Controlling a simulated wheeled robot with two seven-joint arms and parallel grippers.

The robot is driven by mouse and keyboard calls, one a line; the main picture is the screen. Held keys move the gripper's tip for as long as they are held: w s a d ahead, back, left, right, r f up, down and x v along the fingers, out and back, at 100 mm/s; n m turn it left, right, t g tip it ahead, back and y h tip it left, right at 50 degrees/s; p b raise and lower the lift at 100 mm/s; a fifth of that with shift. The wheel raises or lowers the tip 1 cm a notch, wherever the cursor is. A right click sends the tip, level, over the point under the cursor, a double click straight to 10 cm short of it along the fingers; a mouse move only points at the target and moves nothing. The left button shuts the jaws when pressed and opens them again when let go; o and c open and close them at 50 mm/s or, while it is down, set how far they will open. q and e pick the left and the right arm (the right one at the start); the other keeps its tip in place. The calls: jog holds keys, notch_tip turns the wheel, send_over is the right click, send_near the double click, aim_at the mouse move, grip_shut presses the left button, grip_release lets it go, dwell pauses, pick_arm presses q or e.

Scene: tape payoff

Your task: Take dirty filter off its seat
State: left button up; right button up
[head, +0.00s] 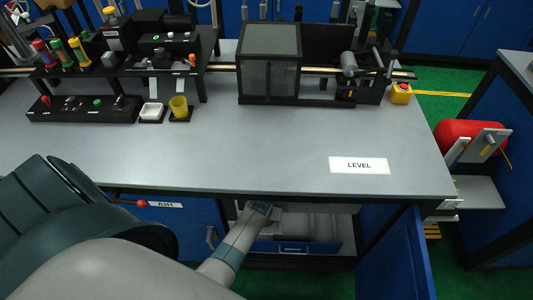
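I cannot pick out a dirty filter or its seat for certain in the head view. My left arm comes in from the lower left, and its forearm reaches into the open cabinet below the worktable (270,150). The wrist end is at the table's front edge, and the gripper beyond it is hidden, so its fingers do not show. Inside the cabinet, pale grey shapes lie behind a blue front with a small label (293,249); what they are is too unclear to tell. My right gripper does not show.
A blue cabinet door (397,258) stands open to the right of my arm. A red knob (142,203) sticks out by the AIR label (165,205).

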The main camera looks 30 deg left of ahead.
pick_arm(q)
jog(key=shift+f, duration=0.2)
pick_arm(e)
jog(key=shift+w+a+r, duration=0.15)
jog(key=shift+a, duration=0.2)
pick_arm(q)
jog(key=shift+c, duration=1)
jog(key=c, duration=1)
jog(key=shift+w, duration=0.1)
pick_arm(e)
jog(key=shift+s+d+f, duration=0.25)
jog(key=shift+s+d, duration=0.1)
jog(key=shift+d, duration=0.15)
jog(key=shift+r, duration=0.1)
pick_arm(q)
jog(key=shift+r, duration=0.2)
